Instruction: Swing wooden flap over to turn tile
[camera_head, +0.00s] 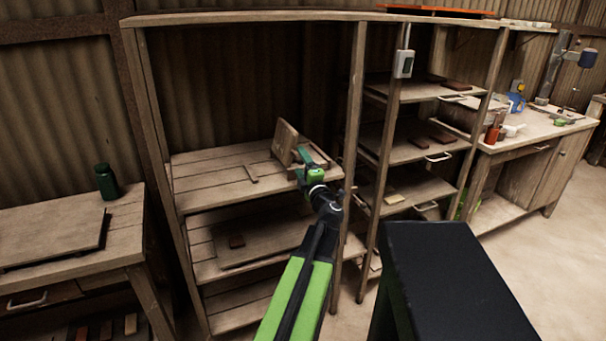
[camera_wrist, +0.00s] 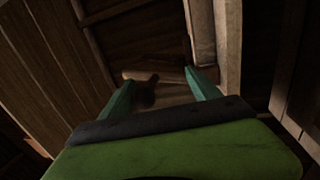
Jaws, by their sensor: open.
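I cannot make out the tile.
Shelf posts (camera_head: 355,110) stand close to the right of my arm. A green bottle (camera_head: 106,181) stands on the left table. The shelf's left part is clear.

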